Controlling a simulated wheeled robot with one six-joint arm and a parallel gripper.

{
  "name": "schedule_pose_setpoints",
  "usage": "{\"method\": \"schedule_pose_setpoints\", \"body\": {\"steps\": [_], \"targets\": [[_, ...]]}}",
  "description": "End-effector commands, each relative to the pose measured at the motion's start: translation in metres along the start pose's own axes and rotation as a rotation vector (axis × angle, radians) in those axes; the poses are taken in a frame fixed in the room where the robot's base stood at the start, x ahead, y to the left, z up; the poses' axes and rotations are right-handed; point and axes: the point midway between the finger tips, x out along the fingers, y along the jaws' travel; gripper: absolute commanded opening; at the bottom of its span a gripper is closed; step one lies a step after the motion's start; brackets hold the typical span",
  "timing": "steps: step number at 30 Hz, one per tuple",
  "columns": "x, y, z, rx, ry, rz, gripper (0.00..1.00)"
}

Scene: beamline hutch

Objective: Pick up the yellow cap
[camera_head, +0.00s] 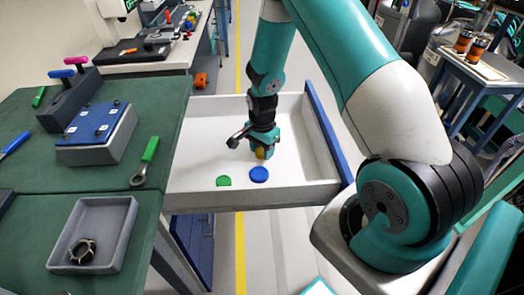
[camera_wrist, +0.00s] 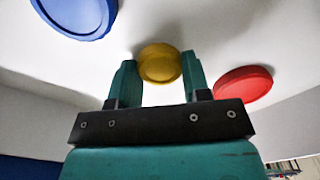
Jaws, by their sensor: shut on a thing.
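The yellow cap (camera_wrist: 160,64) is between the two fingers of my gripper (camera_wrist: 158,78) in the wrist view, and the fingers are shut on it. In the head view the yellow cap (camera_head: 260,154) shows just below my gripper (camera_head: 262,150), inside the open white drawer (camera_head: 200,178). It is close to the drawer floor; whether it touches the floor I cannot tell. A blue cap (camera_head: 259,174) and a green cap (camera_head: 223,181) lie on the drawer floor in front of it. A red cap (camera_wrist: 243,84) lies beside my gripper in the wrist view and is hidden in the head view.
The drawer walls surround my gripper, with a blue panel (camera_head: 329,133) along the right. A green-topped bench (camera_head: 75,183) stands at left with a grey tray (camera_head: 119,222), a green-handled tool (camera_head: 147,160) and a blue-topped block (camera_head: 98,120). The drawer's left floor is clear.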

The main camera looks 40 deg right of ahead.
Motion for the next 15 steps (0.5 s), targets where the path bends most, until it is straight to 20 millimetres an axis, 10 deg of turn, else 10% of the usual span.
{"method": "schedule_pose_setpoints", "body": {"steps": [15], "targets": [[-0.123, -0.001, -0.001, 0.0, 0.003, -0.008, 0.22]]}}
